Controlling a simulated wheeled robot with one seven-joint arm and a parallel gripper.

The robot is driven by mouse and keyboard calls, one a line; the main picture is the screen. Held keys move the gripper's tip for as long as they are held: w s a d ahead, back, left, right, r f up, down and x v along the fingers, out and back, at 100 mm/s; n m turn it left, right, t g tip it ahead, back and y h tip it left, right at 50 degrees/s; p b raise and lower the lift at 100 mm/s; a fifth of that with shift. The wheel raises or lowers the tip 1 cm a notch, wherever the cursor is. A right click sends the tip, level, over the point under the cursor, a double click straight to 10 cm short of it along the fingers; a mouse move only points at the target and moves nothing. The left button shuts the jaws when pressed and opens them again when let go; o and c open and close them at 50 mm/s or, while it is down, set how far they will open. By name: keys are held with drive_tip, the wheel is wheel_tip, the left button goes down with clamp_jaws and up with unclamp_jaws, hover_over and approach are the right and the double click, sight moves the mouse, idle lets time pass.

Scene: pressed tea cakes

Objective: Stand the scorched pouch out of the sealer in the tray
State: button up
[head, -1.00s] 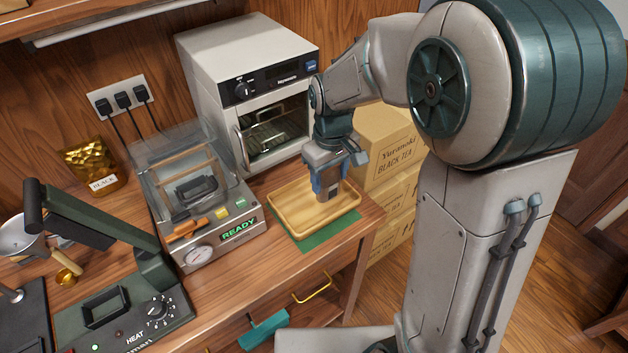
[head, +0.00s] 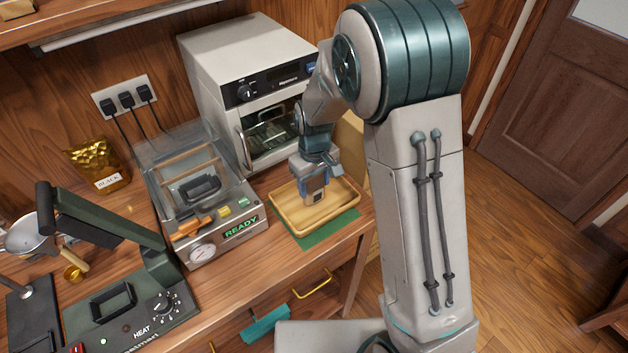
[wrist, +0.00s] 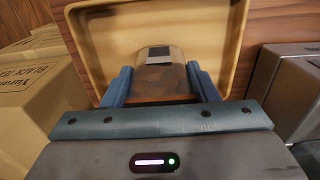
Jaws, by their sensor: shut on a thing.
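My gripper (head: 313,188) points down over the wooden tray (head: 345,213). Its blue fingers are shut on a pouch (wrist: 160,78), greyish brown with a dark and pale patch near its top in the wrist view. In the head view the pouch (head: 316,197) shows only as a small piece below the fingers, within the tray's outline. I cannot tell whether its bottom touches the tray floor. The tray (wrist: 88,50) looks otherwise empty. A green lever machine marked HEAT (head: 150,285) stands at front left, its arm raised. A clear-lidded machine (head: 225,215) reads READY.
The tray lies on a green mat (head: 330,236) near the counter's right end. A white oven (head: 225,60) stands behind it. Carton boxes (wrist: 40,95) stand beside the counter. A gold BLACK pouch (head: 98,165) stands at back left.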

drive_tip(key=shift+f, duration=0.15)
drive_tip(key=o, duration=0.9)
drive_tip(key=shift+o, duration=0.2)
